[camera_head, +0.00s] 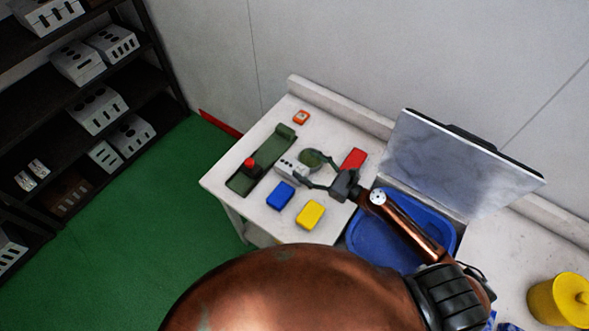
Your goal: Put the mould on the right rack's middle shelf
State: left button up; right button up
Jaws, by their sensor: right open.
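A small light-grey mould (291,168) with dark holes lies on the white table, beside the green device. My right gripper (308,172) comes in from the lower right and is open, its fingertips close to the mould's right end. I cannot tell whether they touch it. Part of another dark rack (35,240) shows at the left edge. My left gripper is out of view.
The white table (222,178) also holds a green device with a red knob (249,163), a blue block (280,195), a yellow block (310,214) and a red block (354,159). Green floor (140,235) is clear.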

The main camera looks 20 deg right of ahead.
jog(key=b, duration=0.3)
send_near(292, 166)
jog(key=shift+w+a+f+m, duration=0.15)
jog(key=shift+w+a+f, duration=0.05)
jog(key=shift+w+a, duration=0.25)
jog(key=shift+w+a+f+m, duration=0.2)
jog(key=shift+w+a, duration=0.15)
jog(key=shift+w, duration=0.2)
jog(key=shift+w+a+r, duration=0.25)
jog(key=shift+w+r, duration=0.05)
jog(key=p+x, duration=0.1)
jog(key=x, duration=0.5)
jog(key=shift+w+a+f, duration=0.1)
jog(key=shift+w+a, duration=0.1)
jog(key=shift+w, duration=0.1)
jog(key=shift+c, duration=0.2)
grip_shut()
